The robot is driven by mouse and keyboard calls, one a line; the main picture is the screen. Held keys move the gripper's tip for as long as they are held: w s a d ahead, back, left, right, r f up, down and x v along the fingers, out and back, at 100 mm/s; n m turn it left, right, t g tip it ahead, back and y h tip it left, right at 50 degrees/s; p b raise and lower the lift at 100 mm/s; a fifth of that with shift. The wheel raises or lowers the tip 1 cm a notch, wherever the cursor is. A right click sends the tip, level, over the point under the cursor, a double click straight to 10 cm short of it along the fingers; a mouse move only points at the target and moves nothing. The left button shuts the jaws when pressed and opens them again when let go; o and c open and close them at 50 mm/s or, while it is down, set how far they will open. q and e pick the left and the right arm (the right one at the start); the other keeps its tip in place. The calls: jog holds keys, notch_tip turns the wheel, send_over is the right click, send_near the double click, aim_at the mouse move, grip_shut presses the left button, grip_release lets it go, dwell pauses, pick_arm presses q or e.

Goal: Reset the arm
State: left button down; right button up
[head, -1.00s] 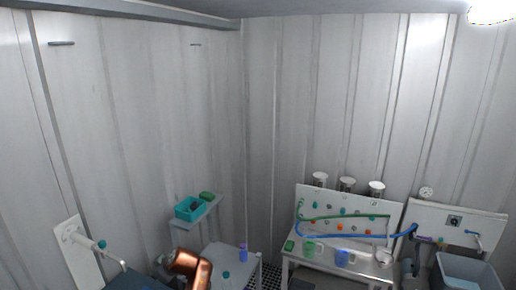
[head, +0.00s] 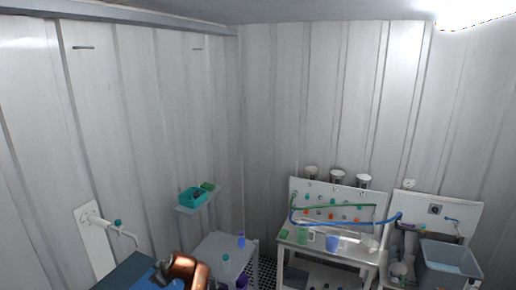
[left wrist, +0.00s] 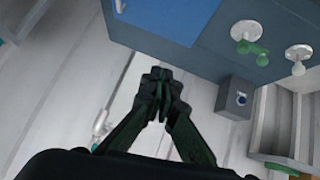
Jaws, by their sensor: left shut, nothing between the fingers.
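My left gripper (left wrist: 160,78) shows in the left wrist view with its dark fingers together at the tips and nothing between them. It hangs clear of other things, in front of a pale ribbed surface. In the head view a copper-coloured link of my own arm (head: 187,268) shows at the bottom edge, left of middle; its gripper is out of that picture. My right gripper is in neither view.
A white table (head: 228,250) with small bottles and a stand with a teal bin (head: 192,198) are near my arm. A hose bench (head: 325,243) and a sink (head: 450,268) stand right. A wall pipe (head: 110,226) is left. The wrist view shows a blue-grey panel (left wrist: 195,42).

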pick_arm(q)
jog(key=s+a+f+m+h, duration=0.35)
jog(key=s+f+m, duration=0.25)
jog(key=s+f, duration=1.35)
jog(key=s+d+f+m+g+h, duration=0.15)
jog(key=s+d+m, duration=0.25)
jog(key=s, duration=1)
jog(key=s+d+m+h, duration=0.2)
jog(key=s+d+m, duration=0.2)
jog(key=s, duration=1.1)
notch_tip(320, 180, down, 39)
jog(key=d+g+b, duration=0.1)
jog(key=b, duration=0.9)
jog(key=s+f+b, duration=0.4)
jog(key=s+f, duration=0.6)
jog(key=f, duration=0.4)
jog(key=s+f+m+g+b, duration=0.1)
jog(key=s+f+b, duration=0.4)
jog(key=s+f, duration=0.6)
notch_tip(320, 180, down, 4)
jog(key=shift+d+r+h, duration=0.2)
jog(key=shift+d+h, duration=0.1)
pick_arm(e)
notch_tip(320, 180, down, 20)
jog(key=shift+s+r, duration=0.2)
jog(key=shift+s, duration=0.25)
